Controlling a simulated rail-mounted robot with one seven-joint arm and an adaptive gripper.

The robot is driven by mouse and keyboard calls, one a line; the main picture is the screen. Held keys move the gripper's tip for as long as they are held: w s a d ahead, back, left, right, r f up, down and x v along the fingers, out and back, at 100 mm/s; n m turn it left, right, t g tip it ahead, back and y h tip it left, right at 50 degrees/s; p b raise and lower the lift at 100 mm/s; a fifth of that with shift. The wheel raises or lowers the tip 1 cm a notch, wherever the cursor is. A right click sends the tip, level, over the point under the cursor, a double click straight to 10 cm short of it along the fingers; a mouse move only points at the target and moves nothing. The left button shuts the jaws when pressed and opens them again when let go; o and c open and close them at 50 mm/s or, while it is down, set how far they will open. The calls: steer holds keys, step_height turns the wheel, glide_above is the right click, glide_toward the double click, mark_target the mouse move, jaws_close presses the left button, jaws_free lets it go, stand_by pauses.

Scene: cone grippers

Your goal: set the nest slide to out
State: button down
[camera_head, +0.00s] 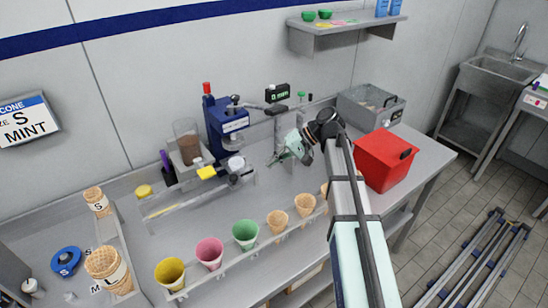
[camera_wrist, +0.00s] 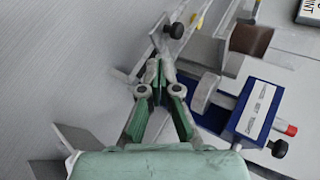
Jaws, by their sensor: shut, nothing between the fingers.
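A blue press-like machine (camera_head: 228,122) with a white label stands against the back wall. It also shows in the wrist view (camera_wrist: 255,108). In front of its base is a pale round part (camera_head: 236,163) with a dark knob (camera_head: 233,180) close by; I take this to be the nest slide. A black knob (camera_wrist: 173,30) on a grey rail shows in the wrist view, beyond my fingertips. My gripper (camera_head: 277,159) is right of the machine, apart from that knob in the head view. Its green fingers (camera_wrist: 157,72) are shut and empty. The slide's exact position is unclear.
A red box (camera_head: 386,160) and a grey bin (camera_head: 371,106) stand right of my arm. Several coloured and plain cones, including a green one (camera_head: 245,234), line the front rack. A shelf (camera_head: 345,27) hangs above.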

steer(key=a+r+p+x, duration=0.1)
steer(key=p+x, duration=0.2)
steer(key=x, duration=0.6)
steer(key=shift+a, duration=0.35)
